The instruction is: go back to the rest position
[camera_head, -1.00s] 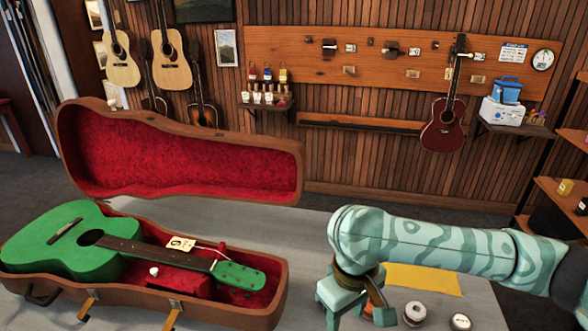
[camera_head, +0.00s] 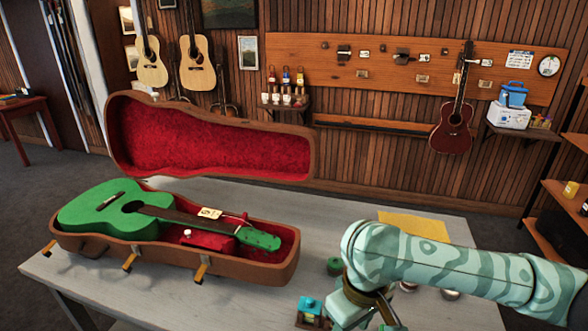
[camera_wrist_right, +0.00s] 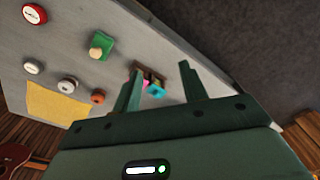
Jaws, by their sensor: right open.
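My right arm (camera_head: 440,262) reaches in from the right over the grey table (camera_head: 190,297) in the head view. Its gripper (camera_wrist_right: 160,72) shows in the right wrist view with two dark green fingers apart and nothing between them. It is above the table near its edge. A small brown holder with a blue piece (camera_head: 311,308) is on the table beside the arm; in the wrist view this holder (camera_wrist_right: 152,76) shows beyond the fingers. My left gripper is in neither view.
An open guitar case (camera_head: 240,273) with a green ukulele (camera_head: 110,215) stands on the table's left. A yellow cloth (camera_head: 415,224), a green block (camera_wrist_right: 102,45) and several small round items lie near the arm. Shelves (camera_head: 570,192) stand at right. Floor shows at left.

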